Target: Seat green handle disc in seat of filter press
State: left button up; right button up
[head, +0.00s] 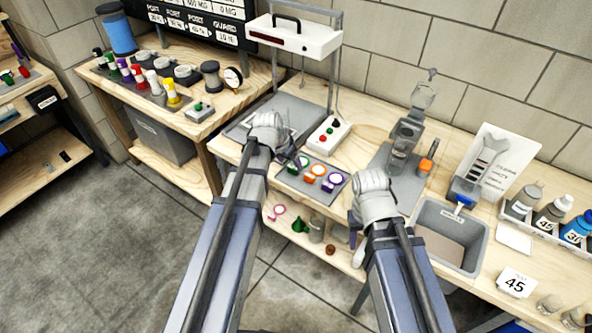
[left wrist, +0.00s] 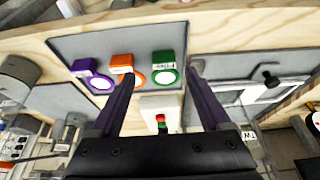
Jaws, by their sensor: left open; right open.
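The green handle disc (head: 298,165) lies at the left end of a grey tray (head: 286,178), beside an orange one (head: 312,173) and a purple one (head: 332,183). It also shows in the left wrist view (left wrist: 166,76). My left gripper (head: 287,157) is open, close to the green disc; in the left wrist view its fingers (left wrist: 163,72) frame the disc's area with nothing held. What looks like the filter press (head: 404,138) stands on a grey mat, its upper part raised; its seat is not clear. My right gripper (head: 354,225) is open and empty near the table's front edge.
A button box (head: 328,136) stands behind the tray. A white overhead unit (head: 295,36) stands over a grey plate. A grey bin (head: 451,234), an orange-topped part (head: 426,166) and bottles (head: 550,214) are at right. Loose pieces lie on the lower shelf.

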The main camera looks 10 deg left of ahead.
aim_at(291, 168)
pick_arm(q)
jog(key=shift+f, duration=0.15)
jog(key=b+x, duration=0.4)
jog(key=x, duration=0.1)
jog(key=shift+a+b, duration=0.3)
jog(key=shift+b, duration=0.1)
grip_shut()
dwell(0.4)
